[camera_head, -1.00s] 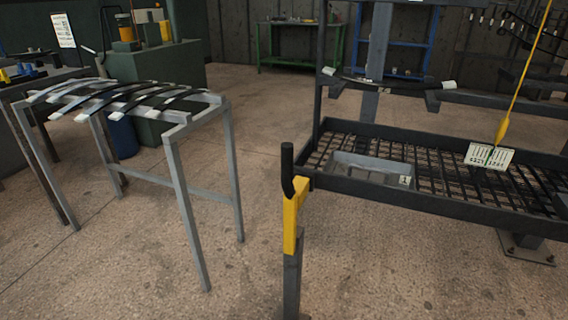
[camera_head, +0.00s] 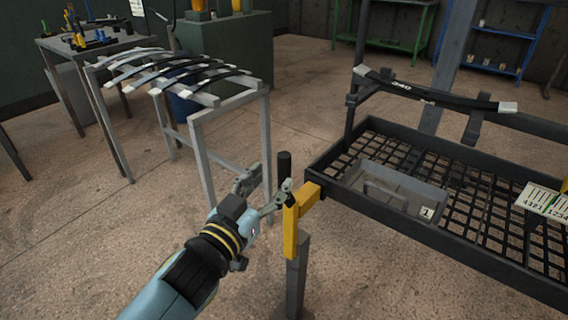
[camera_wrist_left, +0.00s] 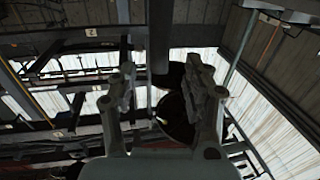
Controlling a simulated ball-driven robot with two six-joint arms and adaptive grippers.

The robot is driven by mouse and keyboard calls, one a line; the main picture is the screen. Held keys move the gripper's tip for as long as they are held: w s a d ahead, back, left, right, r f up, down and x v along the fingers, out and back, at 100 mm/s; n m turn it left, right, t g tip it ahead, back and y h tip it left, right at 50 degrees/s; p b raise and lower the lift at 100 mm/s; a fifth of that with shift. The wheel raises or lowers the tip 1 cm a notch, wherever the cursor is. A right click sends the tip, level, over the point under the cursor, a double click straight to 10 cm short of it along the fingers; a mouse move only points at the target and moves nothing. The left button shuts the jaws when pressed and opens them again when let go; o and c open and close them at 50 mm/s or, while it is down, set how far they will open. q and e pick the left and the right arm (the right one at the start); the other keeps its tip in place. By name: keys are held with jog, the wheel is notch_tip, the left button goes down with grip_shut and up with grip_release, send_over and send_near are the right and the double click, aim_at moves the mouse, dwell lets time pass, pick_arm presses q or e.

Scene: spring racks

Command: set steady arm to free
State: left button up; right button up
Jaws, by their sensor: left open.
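The steady arm (camera_head: 292,226) is a yellow bracket on a grey post at the near left corner of the rack. Its black handle (camera_head: 284,166) stands upright from it. My left gripper (camera_head: 265,192) is open just left of the handle, with one finger close to the handle's foot. In the left wrist view, a dark upright bar (camera_wrist_left: 160,40), which looks like the handle, shows between the spread fingers of the gripper (camera_wrist_left: 162,88). I cannot tell whether a finger touches it. My right gripper is not in view.
The black mesh rack (camera_head: 470,235) holds a grey bin (camera_head: 395,190) labelled 1 and a number card (camera_head: 541,199). A leaf spring (camera_head: 430,92) lies across supports above it. A grey stand (camera_head: 228,105) with several leaf springs stands left. Floor between is clear.

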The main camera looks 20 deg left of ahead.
aim_at(281, 170)
pick_arm(q)
jog(key=w, duration=0.4)
jog(key=w+d, duration=0.1)
jog(key=w, duration=0.1)
jog(key=shift+w+f+b, duration=0.1)
jog(key=shift+w+b, duration=0.1)
jog(key=shift+b, duration=0.2)
jog(key=shift+c, duration=1.7)
jog(key=c, duration=0.7)
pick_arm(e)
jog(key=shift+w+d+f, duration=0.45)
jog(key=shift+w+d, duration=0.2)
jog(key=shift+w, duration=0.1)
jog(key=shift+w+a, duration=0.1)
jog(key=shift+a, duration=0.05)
